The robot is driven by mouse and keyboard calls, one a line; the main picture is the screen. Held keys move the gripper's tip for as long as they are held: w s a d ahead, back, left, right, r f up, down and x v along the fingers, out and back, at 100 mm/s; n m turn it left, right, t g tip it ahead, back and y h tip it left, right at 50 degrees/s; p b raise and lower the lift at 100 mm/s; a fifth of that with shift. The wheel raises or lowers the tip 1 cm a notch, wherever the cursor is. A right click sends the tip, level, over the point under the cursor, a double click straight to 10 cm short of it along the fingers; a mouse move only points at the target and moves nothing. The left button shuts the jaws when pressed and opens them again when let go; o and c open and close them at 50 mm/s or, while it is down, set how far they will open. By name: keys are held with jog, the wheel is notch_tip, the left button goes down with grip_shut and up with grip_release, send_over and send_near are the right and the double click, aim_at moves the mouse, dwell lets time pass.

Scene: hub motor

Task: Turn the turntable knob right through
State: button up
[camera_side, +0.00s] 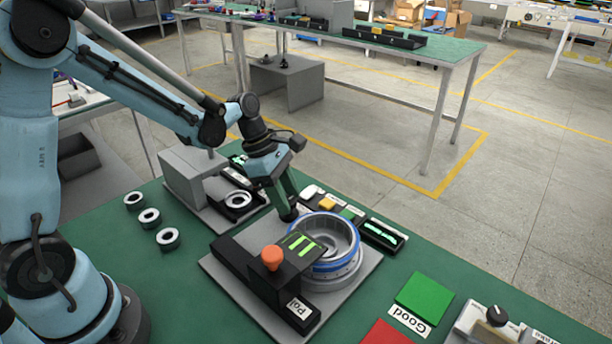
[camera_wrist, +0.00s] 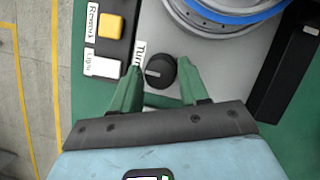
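The turntable knob is a round black knob (camera_wrist: 160,71) with a pale pointer line, on a light grey plate beside a partly covered "Turn..." label (camera_wrist: 139,56). My gripper (camera_wrist: 160,78) has two green fingers, spread open on either side of the knob in the wrist view, with gaps on both sides. In the side view my gripper (camera_side: 288,212) points down at the far left edge of the blue and white ring (camera_side: 335,240) on the turntable.
A yellow button (camera_wrist: 110,26) and a white button (camera_wrist: 103,66) stand left of the knob in the wrist view. Free green table lies around the green Good pad (camera_side: 425,298).

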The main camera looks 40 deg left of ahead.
jog(key=c, duration=0.6)
